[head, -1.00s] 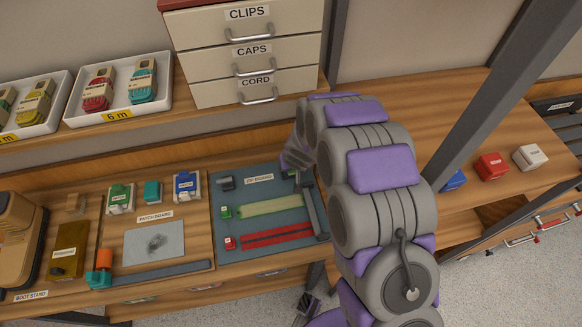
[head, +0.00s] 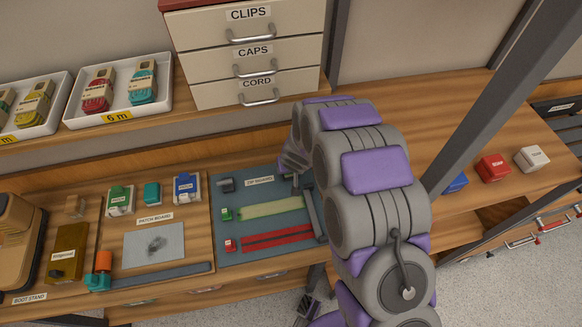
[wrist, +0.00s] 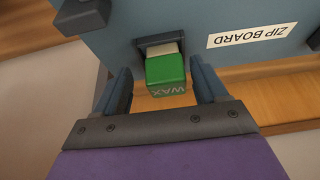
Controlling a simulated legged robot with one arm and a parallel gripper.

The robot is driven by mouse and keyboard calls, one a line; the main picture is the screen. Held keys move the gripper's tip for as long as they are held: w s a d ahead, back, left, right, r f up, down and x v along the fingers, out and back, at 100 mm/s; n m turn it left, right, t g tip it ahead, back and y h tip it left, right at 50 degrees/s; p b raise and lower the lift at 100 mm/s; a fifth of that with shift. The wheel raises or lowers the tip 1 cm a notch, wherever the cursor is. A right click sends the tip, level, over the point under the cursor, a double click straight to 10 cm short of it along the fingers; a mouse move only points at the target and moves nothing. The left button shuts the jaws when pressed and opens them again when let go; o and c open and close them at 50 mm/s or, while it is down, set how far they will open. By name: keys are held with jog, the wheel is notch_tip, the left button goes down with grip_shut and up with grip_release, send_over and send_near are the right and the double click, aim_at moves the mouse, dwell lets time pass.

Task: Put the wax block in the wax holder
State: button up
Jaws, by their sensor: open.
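The wax block (wrist: 167,74), green with WAX printed on it, shows in the wrist view at the edge of the zip board (wrist: 110,28). Its pale back end sits at a dark bracket (wrist: 153,40) on the board, which looks like the wax holder; how deep the block sits in it I cannot tell. My gripper (wrist: 162,68) is open, one finger on each side of the block, with visible gaps. In the head view my arm reaches the upper right of the zip board (head: 265,208) and hides most of this spot.
The zip board carries a green zip strip (head: 272,207) and a red one (head: 278,237). The patch board (head: 190,240) lies to its left. Drawers (head: 245,60) stand behind. A dark post (head: 490,110) rises right of my arm. In the wrist view a dark block (wrist: 82,14) sits left.

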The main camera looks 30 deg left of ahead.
jog(key=shift+s+a+r, duration=0.2)
jog(key=shift+r, duration=0.3)
jog(key=p+v, duration=0.2)
jog(key=v, duration=0.8)
jog(key=shift+s+r, duration=0.2)
jog(key=shift+r, duration=0.1)
jog(key=shift+d, duration=0.2)
